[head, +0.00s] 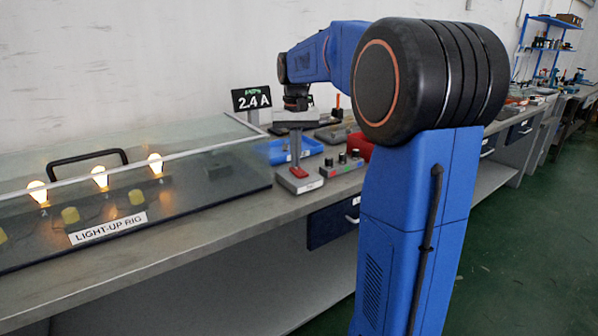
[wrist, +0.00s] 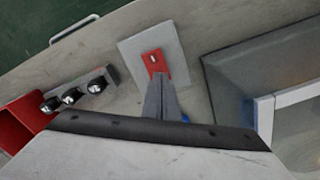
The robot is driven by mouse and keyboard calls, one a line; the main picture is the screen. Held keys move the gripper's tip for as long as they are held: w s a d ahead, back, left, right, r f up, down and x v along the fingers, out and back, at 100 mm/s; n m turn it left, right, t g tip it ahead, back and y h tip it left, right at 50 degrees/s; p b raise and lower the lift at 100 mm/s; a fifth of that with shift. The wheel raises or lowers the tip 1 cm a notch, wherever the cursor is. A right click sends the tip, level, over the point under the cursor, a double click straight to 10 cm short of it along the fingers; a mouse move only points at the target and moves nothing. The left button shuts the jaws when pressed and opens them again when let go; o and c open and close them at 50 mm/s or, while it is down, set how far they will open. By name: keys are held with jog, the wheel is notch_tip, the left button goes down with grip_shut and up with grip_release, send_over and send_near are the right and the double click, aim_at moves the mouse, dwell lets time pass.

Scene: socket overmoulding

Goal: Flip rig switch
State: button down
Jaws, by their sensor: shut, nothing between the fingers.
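The rig switch is a grey box (head: 306,187) with a red rocker (head: 299,172) on top, on the bench right of the rig. In the wrist view the grey box (wrist: 133,50) and its red rocker (wrist: 154,57) sit just beyond my fingertips. My gripper (head: 296,164) points down over the switch, fingers shut and empty. In the wrist view the closed fingertips (wrist: 159,77) overlap the near end of the rocker; I cannot tell whether they touch it. The light-up rig (head: 108,228) has glowing bulbs (head: 100,178) under its clear cover.
A display (head: 252,98) behind reads 2.4 A. A box with several dark knobs (head: 342,163) stands right of the switch, close to a red bin (head: 361,148). A blue tray (head: 290,150) lies behind. The bench's front edge (wrist: 110,28) is near the switch.

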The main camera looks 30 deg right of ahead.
jog(key=shift+f, duration=0.45)
dwell(0.3)
jog(key=shift+r, duration=0.1)
notch_tip(320, 180, up, 7)
dwell(0.9)
dwell(0.4)
jog(key=s+a+f+n+t, duration=0.1)
jog(key=s+a+f, duration=0.2)
jog(key=s+a, duration=0.35)
jog(key=s+a+f+n+t, duration=0.15)
jog(key=s+a, duration=0.25)
jog(key=s, duration=0.5)
jog(key=s+a+f+n+t, duration=0.1)
jog(key=s+a+f, duration=0.1)
jog(key=s+f, duration=0.5)
jog(key=s+a+f+n+t, duration=0.1)
jog(key=s+a+f+n, duration=0.1)
jog(key=s+f, duration=0.5)
jog(key=shift+s+a, duration=0.35)
jog(key=shift+a, duration=0.3)
